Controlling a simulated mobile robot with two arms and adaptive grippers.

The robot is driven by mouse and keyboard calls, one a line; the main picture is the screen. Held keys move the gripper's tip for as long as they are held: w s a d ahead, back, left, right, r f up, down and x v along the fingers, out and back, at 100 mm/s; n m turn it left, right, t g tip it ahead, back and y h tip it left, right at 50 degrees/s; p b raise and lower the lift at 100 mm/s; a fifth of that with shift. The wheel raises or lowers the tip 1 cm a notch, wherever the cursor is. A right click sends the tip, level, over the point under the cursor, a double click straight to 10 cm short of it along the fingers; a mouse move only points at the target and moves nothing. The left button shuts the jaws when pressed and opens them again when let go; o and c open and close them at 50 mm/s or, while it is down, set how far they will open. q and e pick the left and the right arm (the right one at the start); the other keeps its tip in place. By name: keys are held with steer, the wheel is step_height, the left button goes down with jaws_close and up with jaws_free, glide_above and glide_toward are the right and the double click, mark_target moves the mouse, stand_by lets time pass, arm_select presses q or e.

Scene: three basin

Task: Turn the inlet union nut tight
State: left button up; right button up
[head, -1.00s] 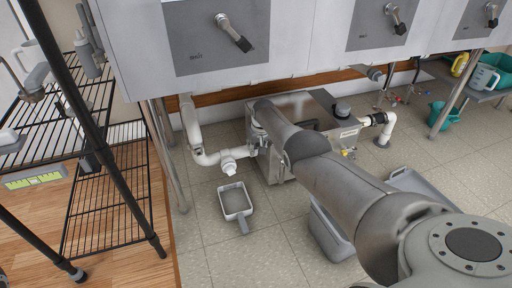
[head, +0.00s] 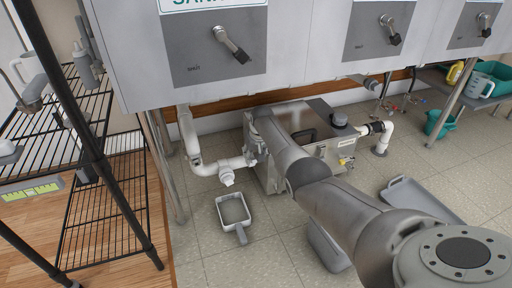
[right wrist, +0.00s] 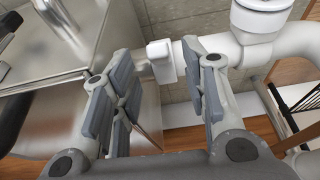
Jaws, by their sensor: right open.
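The inlet union nut (right wrist: 162,62) is a white ribbed collar on the white inlet pipe (right wrist: 222,48), beside the steel tank (right wrist: 60,60). In the right wrist view my right gripper (right wrist: 157,78) is open, with one finger pad on each side of the nut's place in the picture. A gap shows beside the nut, and I cannot tell whether either pad touches it. In the head view the pipe (head: 207,168) runs to the left end of the tank (head: 330,155). There my right gripper (head: 256,152) is small and partly covered by my arm. My left gripper is out of view.
A grey-rimmed scoop (head: 222,213) lies on the floor in front of the pipe. A grey lid-like tray (head: 440,205) lies right of my arm. A black wire rack (head: 105,205) stands at left. The sink basins (head: 300,50) hang above the tank.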

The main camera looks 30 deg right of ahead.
steer(key=shift+v, duration=2.9)
